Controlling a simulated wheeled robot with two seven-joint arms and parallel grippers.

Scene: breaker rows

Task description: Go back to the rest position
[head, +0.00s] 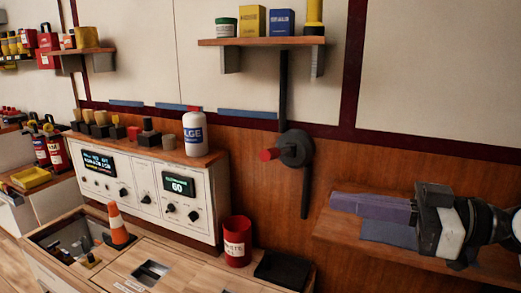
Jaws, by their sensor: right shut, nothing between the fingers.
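My right gripper (372,207) comes in from the right edge, its fingers pointing left and shut with nothing between them. It shows in front of a wooden shelf on the right and is clear of the wall lever. The left gripper is not in view. A wall lever with a red knob (270,154) and a round dark hub (296,148) sits on the wooden wall panel. A white control panel (150,195) with two lit displays stands at the left centre.
A white bottle (194,133) stands on the control panel. A wooden shelf (333,232) is behind my right gripper. Open space lies between lever and gripper.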

